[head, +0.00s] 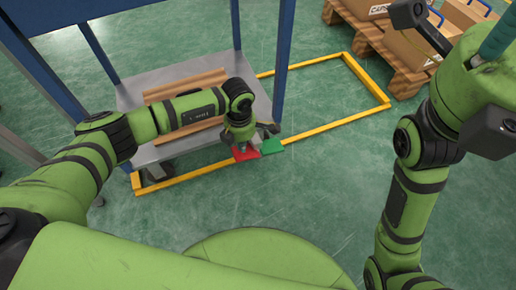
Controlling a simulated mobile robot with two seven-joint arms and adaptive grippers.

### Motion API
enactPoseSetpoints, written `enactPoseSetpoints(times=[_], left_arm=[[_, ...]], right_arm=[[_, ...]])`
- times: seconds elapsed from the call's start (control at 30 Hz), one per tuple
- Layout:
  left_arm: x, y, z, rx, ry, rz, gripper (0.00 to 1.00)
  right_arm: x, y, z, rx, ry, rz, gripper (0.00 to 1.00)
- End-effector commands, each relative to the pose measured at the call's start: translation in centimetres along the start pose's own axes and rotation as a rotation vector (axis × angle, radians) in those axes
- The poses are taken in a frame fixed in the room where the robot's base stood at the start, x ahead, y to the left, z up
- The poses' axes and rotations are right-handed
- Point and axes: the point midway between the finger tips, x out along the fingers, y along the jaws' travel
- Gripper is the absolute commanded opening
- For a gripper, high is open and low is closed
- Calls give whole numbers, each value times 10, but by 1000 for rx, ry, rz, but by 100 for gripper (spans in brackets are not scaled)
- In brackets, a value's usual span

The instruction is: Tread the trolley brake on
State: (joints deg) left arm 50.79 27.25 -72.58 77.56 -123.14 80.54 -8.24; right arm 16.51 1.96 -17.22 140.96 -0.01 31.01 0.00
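The trolley (207,69) has blue posts and a grey lower shelf. At its near right corner are a red pedal (250,154) and a green pedal (272,146), side by side low over the floor. My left gripper (241,149) points down at the red pedal, its tip over the pedal's left part. Whether it touches the pedal, and whether its fingers are open or shut, I cannot tell. The gripper hides part of the red pedal. My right arm rises at the right edge; I cannot make out its gripper fingers.
Brown boards (215,77) lie on the trolley's lower shelf. A dark caster (160,172) shows under its near left side. A yellow floor outline (335,124) runs around the trolley. A pallet (402,82) with cartons stands at the upper right. Green floor is clear between.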

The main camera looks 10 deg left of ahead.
Motion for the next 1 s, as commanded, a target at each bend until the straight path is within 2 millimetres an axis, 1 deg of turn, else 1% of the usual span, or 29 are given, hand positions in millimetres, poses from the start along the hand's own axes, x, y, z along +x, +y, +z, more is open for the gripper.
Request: enactPoseSetpoints(times=[0.23, 1.0], left_arm=[[3, 0, 0, 0, 0, 0, 0], [27, 0, 0, 0, 0, 0, 0]], right_arm=[[-4, 0, 0, -1, -4, 3, 40], [-21, -2, -2, 0, -1, 1, 40]])
